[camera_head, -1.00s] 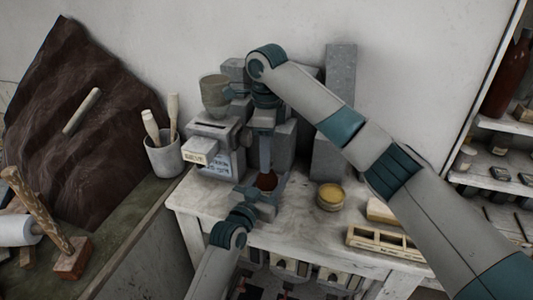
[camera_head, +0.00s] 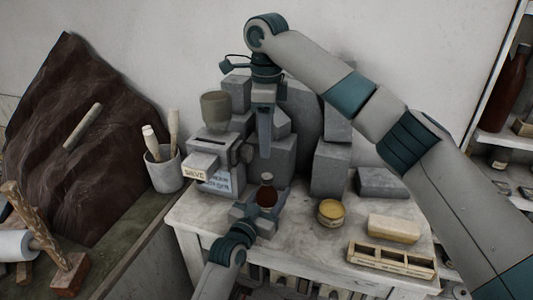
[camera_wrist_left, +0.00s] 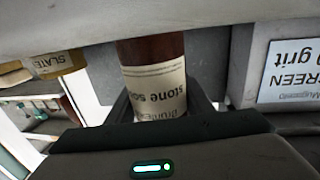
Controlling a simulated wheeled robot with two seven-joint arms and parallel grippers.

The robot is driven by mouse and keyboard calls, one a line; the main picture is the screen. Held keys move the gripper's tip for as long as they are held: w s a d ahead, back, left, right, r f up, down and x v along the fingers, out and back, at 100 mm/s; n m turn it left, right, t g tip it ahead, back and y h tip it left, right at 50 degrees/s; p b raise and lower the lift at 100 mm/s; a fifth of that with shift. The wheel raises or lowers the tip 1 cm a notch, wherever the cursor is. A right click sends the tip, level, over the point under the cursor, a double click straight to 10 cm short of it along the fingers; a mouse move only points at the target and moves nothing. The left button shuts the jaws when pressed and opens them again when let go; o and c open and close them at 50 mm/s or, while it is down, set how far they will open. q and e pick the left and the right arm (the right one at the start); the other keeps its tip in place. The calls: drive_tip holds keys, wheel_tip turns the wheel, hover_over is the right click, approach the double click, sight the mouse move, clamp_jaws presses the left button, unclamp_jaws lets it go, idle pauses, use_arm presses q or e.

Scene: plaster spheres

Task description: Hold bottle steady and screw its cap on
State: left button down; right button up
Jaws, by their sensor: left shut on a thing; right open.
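The brown bottle (camera_head: 267,193) stands upright near the front of the marble-topped table. A small greyish top (camera_head: 267,177) shows on its neck; I cannot tell how tightly it sits. My left gripper (camera_head: 258,212) is shut around the bottle's lower body. In the left wrist view the bottle (camera_wrist_left: 152,75) sits between the dark fingers, with a pale label reading "stone so". My right gripper (camera_head: 265,155) points down above the bottle, open, with a gap between its fingertips and the bottle's top. Nothing shows between its fingers.
A yellow jar (camera_head: 331,212), a pale block (camera_head: 394,229) and a slotted wooden tray (camera_head: 391,260) are to the right. A grey machine with a funnel (camera_head: 215,111) and grey stone blocks (camera_head: 331,168) stand behind. A cup of tools (camera_head: 163,169) is at left.

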use_arm(q)
drive_tip(key=shift+f, duration=0.1)
use_arm(e)
drive_tip(key=shift+r, duration=1.15)
use_arm(q)
drive_tip(key=c, duration=0.8)
unclamp_jaws()
use_arm(e)
wheel_tip(320, 180, down, 5)
drive_tip(key=b, duration=0.5)
use_arm(q)
drive_tip(key=v, duration=1.7)
drive_tip(key=shift+s, duration=0.2)
use_arm(e)
drive_tip(key=shift+f, duration=0.1)
use_arm(q)
drive_tip(key=shift+a, duration=0.1)
